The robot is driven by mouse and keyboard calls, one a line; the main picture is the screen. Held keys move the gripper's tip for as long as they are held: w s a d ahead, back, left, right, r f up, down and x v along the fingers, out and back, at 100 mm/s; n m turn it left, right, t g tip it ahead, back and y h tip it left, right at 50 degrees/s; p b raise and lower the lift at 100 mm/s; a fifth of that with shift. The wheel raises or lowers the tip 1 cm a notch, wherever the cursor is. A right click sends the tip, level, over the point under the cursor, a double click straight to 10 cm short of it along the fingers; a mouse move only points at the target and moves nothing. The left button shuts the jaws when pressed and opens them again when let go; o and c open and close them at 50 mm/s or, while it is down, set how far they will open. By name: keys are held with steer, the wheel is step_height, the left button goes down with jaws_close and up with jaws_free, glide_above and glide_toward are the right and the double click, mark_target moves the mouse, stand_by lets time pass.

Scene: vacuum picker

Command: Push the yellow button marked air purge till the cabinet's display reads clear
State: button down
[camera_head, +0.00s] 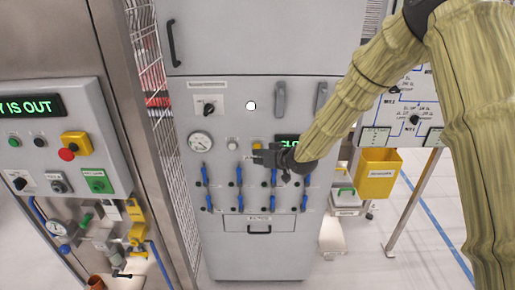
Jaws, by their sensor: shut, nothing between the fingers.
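The grey cabinet (220,250) stands upright in the middle of the view. Its dark display (285,137) shows green letters that look like "CLO"; my arm hides the rest. A small yellow patch (257,146), possibly the yellow button, shows just above my gripper; no marking on it can be read. My gripper (258,156) is shut and empty, in front of the cabinet's face, below and left of the display. I cannot tell whether it touches anything.
A panel at left has a red button (67,154) on a yellow box and a display ending "Y IS OUT" (30,106). A yellow bin (377,177) hangs at right.

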steer(key=s, duration=0.5)
steer(key=shift+b, duration=0.3)
stand_by(0.8)
steer(key=s+d+f+m+g+h+b, duration=0.1)
steer(key=s+d+f, duration=0.3)
steer(key=s+f, duration=0.4)
steer(key=s+d+f+m+g+h, duration=0.1)
steer(key=s+d+f+g+h, duration=0.15)
steer(key=s+f, duration=0.6)
steer(key=s+d+f+m+g+h+b, duration=0.1)
steer(key=s+d+f, duration=0.35)
steer(key=f, duration=0.65)
steer(key=s+d+f+g+h, duration=0.1)
steer(key=s+d+f, duration=0.2)
steer(key=s, duration=0.6)
steer(key=s+d+f+m+g+h+b, duration=0.1)
steer(key=s+d+f, duration=0.3)
steer(key=s, duration=0.6)
steer(key=s+d+f+m+g+h+b, duration=0.1)
steer(key=s+d+f+g, duration=0.2)
steer(key=s, duration=0.6)
steer(key=shift+s+d+f, duration=0.2)
steer(key=shift+d+f, duration=0.35)
steer(key=shift+f, duration=0.25)
